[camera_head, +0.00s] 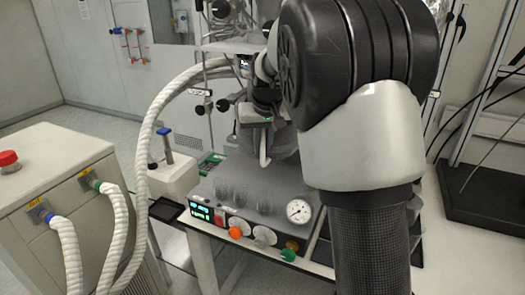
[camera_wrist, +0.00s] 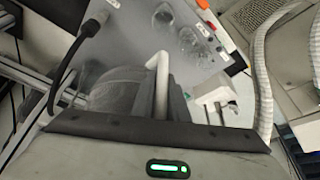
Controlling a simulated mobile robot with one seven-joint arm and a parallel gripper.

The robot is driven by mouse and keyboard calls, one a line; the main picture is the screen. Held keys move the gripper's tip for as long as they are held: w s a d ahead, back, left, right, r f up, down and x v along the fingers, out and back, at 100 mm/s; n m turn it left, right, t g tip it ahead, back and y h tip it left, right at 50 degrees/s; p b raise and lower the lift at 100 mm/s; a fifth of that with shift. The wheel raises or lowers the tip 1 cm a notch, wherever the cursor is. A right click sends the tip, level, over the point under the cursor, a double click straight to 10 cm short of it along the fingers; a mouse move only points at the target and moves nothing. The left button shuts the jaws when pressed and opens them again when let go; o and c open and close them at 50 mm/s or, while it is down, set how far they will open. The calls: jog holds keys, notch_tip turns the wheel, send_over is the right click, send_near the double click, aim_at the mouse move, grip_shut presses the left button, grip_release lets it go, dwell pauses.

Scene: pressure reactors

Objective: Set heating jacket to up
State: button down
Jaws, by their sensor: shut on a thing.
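The heating jacket (camera_head: 284,142) is a grey cylinder behind and partly hidden by my arm, above the grey control stand. In the wrist view the jacket (camera_wrist: 118,92) lies left of the fingers. A white bent handle (camera_head: 264,152) sticks out at its side and shows in the wrist view (camera_wrist: 161,72) between the dark fingers. My gripper (camera_wrist: 160,98) is shut on this handle. In the head view my gripper (camera_head: 258,122) is at the jacket's front left, mostly dark and partly hidden.
The control stand (camera_head: 245,190) carries a display, coloured knobs, glass vessels and a round gauge (camera_head: 299,211). A thick white hose (camera_head: 146,150) arches on the left from a cabinet (camera_head: 45,165) with a red button. A black base (camera_head: 485,195) with a metal frame stands right.

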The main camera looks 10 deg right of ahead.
notch_tip(320, 180, up, 9)
jog(key=p, duration=0.4)
jog(key=shift+w+a+r, duration=0.1)
jog(key=shift+w, duration=0.05)
jog(key=c, duration=1.8)
grip_release()
jog(key=shift+o, duration=0.2)
